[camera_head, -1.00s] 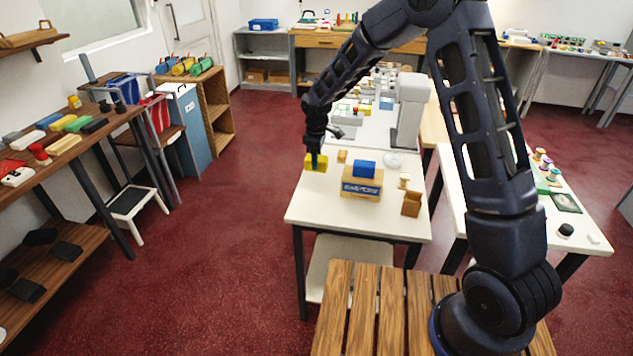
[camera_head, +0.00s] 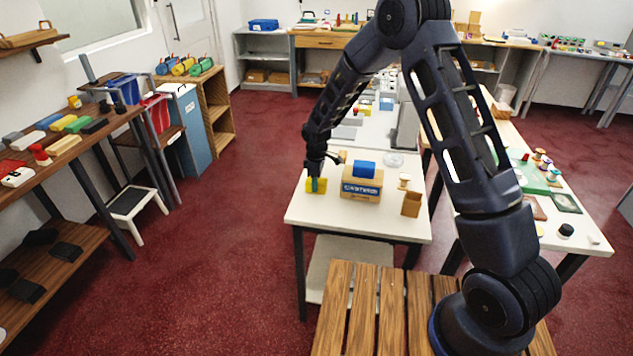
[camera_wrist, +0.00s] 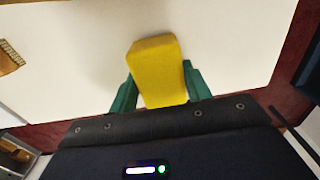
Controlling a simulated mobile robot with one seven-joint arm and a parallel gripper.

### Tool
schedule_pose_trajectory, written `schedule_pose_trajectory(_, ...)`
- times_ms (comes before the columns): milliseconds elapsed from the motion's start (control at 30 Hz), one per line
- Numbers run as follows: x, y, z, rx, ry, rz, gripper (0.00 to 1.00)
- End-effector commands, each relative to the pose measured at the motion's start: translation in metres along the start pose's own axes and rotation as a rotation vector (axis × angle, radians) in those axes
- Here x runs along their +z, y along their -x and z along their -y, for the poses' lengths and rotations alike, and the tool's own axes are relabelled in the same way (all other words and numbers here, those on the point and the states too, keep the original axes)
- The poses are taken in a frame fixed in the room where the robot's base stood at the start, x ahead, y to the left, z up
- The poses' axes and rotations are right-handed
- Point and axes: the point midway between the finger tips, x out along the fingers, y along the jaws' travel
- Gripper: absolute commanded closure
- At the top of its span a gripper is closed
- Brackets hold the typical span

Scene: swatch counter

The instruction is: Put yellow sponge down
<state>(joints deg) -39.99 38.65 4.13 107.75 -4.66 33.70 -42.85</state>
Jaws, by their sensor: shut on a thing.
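The yellow sponge (camera_head: 309,185) is at the left side of the white table (camera_head: 340,217). My gripper (camera_head: 316,186) is shut on it, coming from above. In the wrist view the yellow sponge (camera_wrist: 157,70) sits between the two green fingers of my gripper (camera_wrist: 160,90), over the white tabletop (camera_wrist: 70,60). I cannot tell whether the sponge touches the tabletop or hangs slightly above it.
A wooden box with a blue label (camera_head: 361,188) and a blue block (camera_head: 364,169) on it stands just right of the sponge. A brown box (camera_head: 411,204) stands further right. The table's front is clear.

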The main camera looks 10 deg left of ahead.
Motion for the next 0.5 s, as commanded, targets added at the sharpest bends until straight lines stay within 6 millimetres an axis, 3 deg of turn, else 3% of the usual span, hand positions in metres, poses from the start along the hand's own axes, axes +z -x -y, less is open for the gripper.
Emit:
schedule_pose_trajectory(200, 0.0003, -0.0031, 0.0, -0.001, 0.0, 0.001, 0.73)
schedule_pose_trajectory(233, 0.0002, -0.003, 0.0, 0.0, 0.0, 0.001, 0.48)
schedule_pose_trajectory(300, 0.0002, -0.0027, 0.0, 0.0, 0.0, 0.001, 0.34)
schedule_pose_trajectory(333, 0.0002, -0.0027, 0.0, 0.0, 0.0, 0.001, 0.3)
schedule_pose_trajectory(500, 0.0002, -0.0026, 0.0, 0.0, 0.0, 0.001, 0.3)
